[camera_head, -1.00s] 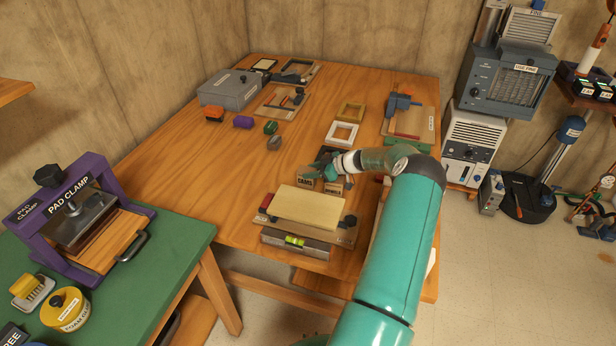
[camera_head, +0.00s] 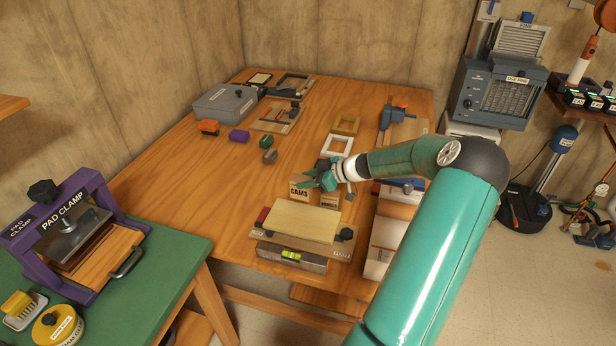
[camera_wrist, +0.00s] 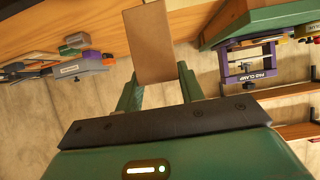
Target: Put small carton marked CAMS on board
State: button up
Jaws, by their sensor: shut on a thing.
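The small carton marked CAMS (camera_head: 299,191) is brown and held in my gripper (camera_head: 325,180), just behind a pale flat board (camera_head: 300,222) on the wooden table. In the wrist view the carton (camera_wrist: 150,45) sits between my two green fingers, with a plain brown face showing. My gripper is shut on it. The carton seems slightly above the tabletop; its underside is hidden. The pale board rests on a base with a red and a dark block at its ends. I cannot tell which board the task names.
Another small carton (camera_head: 328,196) stands just right of the held one. A spirit level (camera_head: 291,257) lies in front of the pale board. Two frames (camera_head: 337,146), a grey case (camera_head: 225,104) and a tool board (camera_head: 275,118) stand farther back.

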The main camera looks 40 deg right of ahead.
jog(key=s+a+r, duration=0.5)
jog(key=s+a, duration=0.1)
jog(key=s, duration=0.2)
jog(key=s+a+r, duration=0.4)
jog(key=s+a, duration=0.3)
jog(key=s, duration=0.1)
jog(key=shift+w+d+f, duration=1.45)
jog(key=shift+w+f, duration=0.45)
jog(key=shift+f, duration=0.2)
jog(key=shift+w+d+f, duration=1.5)
jog(key=shift+w+f, duration=0.35)
jog(key=shift+f, duration=0.3)
jog(key=shift+w+d+f, duration=1.45)
jog(key=shift+w+f, duration=0.45)
jog(key=shift+f, duration=0.2)
jog(key=shift+f, duration=0.1)
jog(key=o, duration=1)
jog(key=shift+o, duration=0.2)
